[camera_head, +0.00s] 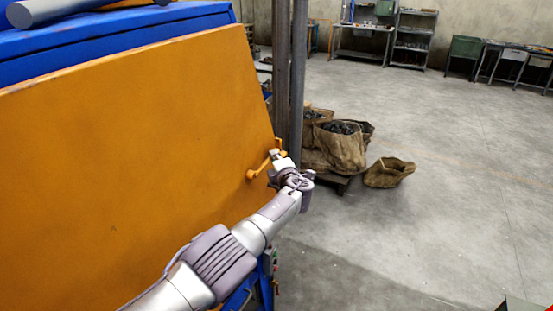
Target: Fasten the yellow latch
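The yellow latch (260,169) is a small orange-yellow handle near the right edge of a large orange-yellow panel (130,130) on the blue machine. My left arm comes in from the bottom left, and my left gripper (279,162) is at the right end of the latch, touching it or very close. The fingers are small and partly merge with the latch in the picture, so I cannot tell whether they are closed on it. My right gripper is not in view.
The blue machine body (120,38) rises behind the panel. Grey vertical posts (290,75) stand just past the latch. Brown sacks (342,147) sit on a pallet, with another sack (388,172) on the floor. The concrete floor at right is clear; shelves (413,38) stand far back.

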